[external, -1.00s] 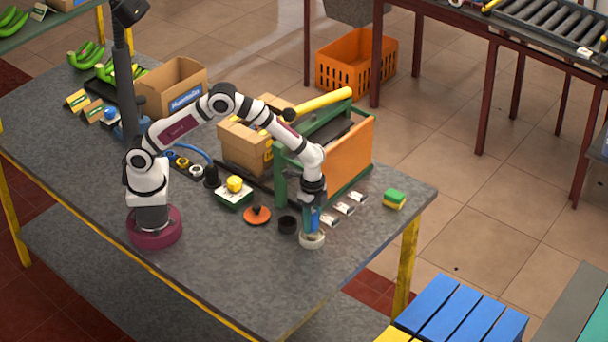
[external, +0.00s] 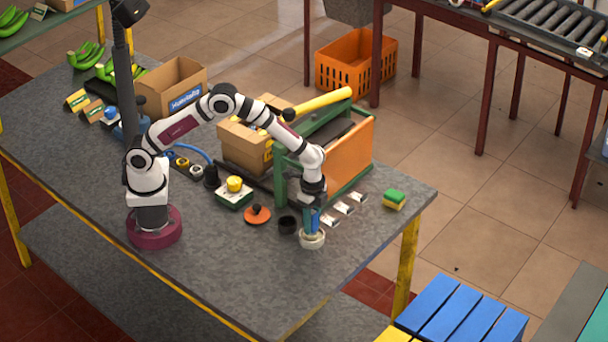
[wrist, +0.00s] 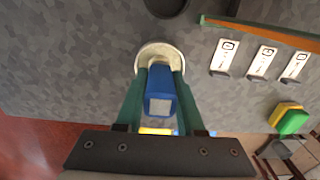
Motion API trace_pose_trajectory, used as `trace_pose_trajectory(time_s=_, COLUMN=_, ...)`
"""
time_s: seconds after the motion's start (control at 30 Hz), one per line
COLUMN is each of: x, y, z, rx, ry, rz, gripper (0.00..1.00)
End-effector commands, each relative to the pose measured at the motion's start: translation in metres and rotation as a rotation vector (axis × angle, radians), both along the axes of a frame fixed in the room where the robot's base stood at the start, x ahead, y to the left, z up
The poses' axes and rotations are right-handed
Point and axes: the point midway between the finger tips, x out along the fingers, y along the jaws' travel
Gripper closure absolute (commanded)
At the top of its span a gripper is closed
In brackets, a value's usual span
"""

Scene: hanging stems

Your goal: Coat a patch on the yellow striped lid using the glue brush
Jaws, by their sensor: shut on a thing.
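My gripper (external: 312,226) is shut on the blue handle of the glue brush (wrist: 160,88), which stands between the two green fingers in the wrist view. The brush is over a pale round pot (wrist: 145,58) on the table, also in the external view (external: 312,241). Its bristles are hidden, so I cannot tell how deep they sit in the pot. A yellow round lid (external: 235,183) lies on a small white and green box (external: 234,198), left of my gripper. Its stripes are too small to make out.
A black round cup (external: 287,225) and an orange disc with a black knob (external: 257,215) stand left of the pot. White cards (external: 344,208) and a green and yellow sponge (external: 394,199) lie right. The green-framed orange bin (external: 348,155) is behind. The front tabletop is clear.

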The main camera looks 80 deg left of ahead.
Motion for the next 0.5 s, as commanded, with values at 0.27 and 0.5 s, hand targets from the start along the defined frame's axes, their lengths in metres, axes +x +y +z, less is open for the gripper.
trace_pose_trajectory(time_s=0.27, x=0.000, y=0.000, z=0.013, rx=0.000, ry=0.001, rz=0.001, gripper=1.00)
trace_pose_trajectory(time_s=0.5, x=0.000, y=0.000, z=0.041, rx=0.000, ry=0.000, rz=0.001, gripper=1.00)
